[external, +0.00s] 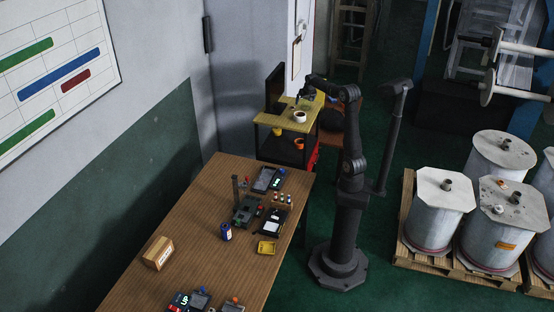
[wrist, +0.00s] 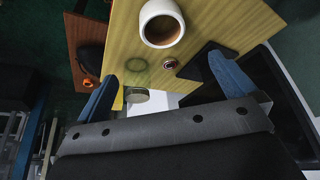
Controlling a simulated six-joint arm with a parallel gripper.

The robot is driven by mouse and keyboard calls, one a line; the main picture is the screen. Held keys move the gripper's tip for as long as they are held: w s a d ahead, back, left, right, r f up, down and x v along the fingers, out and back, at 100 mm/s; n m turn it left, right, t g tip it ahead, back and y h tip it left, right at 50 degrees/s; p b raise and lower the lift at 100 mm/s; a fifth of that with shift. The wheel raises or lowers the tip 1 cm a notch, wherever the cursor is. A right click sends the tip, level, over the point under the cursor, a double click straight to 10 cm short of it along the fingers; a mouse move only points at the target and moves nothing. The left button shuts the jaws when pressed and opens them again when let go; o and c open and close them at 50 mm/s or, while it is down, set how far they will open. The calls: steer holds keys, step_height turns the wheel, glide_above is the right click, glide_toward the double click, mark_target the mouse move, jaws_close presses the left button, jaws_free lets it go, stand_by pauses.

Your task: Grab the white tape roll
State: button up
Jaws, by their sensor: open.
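A round white thing with a brown middle (wrist: 148,23) stands on the yellow-green top of a small stand in the wrist view. It fits the white tape roll, though I cannot tell it surely from a cup. It also shows in the external view (external: 300,118). My gripper (wrist: 162,68) is open, its two blue fingers wide apart with nothing held between them. The white thing lies beyond the fingertips, towards the top of the wrist view. In the external view my gripper (external: 305,97) is above the stand, close behind the white thing; its fingers are too small to make out.
An orange thing (external: 299,144) sits on the lower shelf. A wooden table (external: 190,235) with tools and a box (external: 158,253) is in front.

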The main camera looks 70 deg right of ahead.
glide_toward(300, 115)
steer(key=shift+a+f, duration=0.8)
steer(key=shift+f, duration=0.15)
steer(key=shift+a+x, duration=0.1)
steer(key=shift+x, duration=1.25)
steer(key=shift+a+x, duration=0.15)
steer(key=shift+x, duration=1.2)
steer(key=shift+w, duration=0.2)
steer(key=c, duration=1)
